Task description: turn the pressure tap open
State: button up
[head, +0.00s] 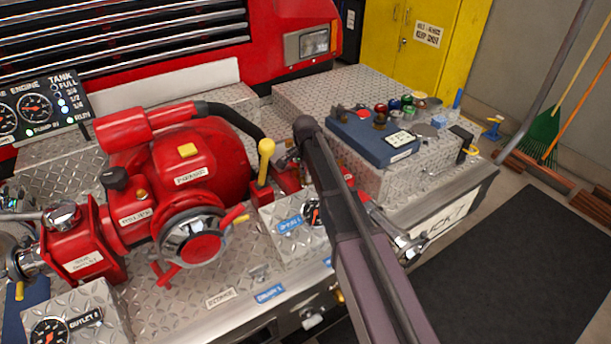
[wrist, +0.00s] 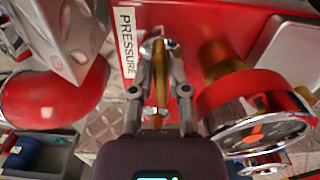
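The pressure tap (wrist: 160,75) shows in the wrist view as a slim brass lever on a silver hub, beside a white PRESSURE label (wrist: 127,42) on a red body. My gripper (wrist: 161,52) has one finger on each side of the lever, its tips close in by the hub. The fingers are only a little farther apart than the lever is wide; whether they touch it I cannot tell. In the head view my arm crosses the scene, and my gripper and the tap are not clearly visible.
In the wrist view a brass fitting and a red, chrome-rimmed part (wrist: 260,115) stand close right of the gripper. In the head view a red pump (head: 210,150) with a yellow-knobbed lever (head: 265,155) stands left of my arm. A blue tray (head: 375,150) lies behind it.

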grip_shut()
jog(key=shift+n, duration=0.6)
jog(key=n, duration=0.2)
jog(key=shift+s+d+n, duration=0.1)
jog(key=shift+n, duration=0.3)
jog(key=n, duration=0.4)
jog(key=shift+d, duration=0.1)
jog(key=n, duration=0.5)
jog(key=shift+d, duration=0.1)
jog(key=shift+d+n, duration=0.1)
jog(key=shift+n, duration=1.8)
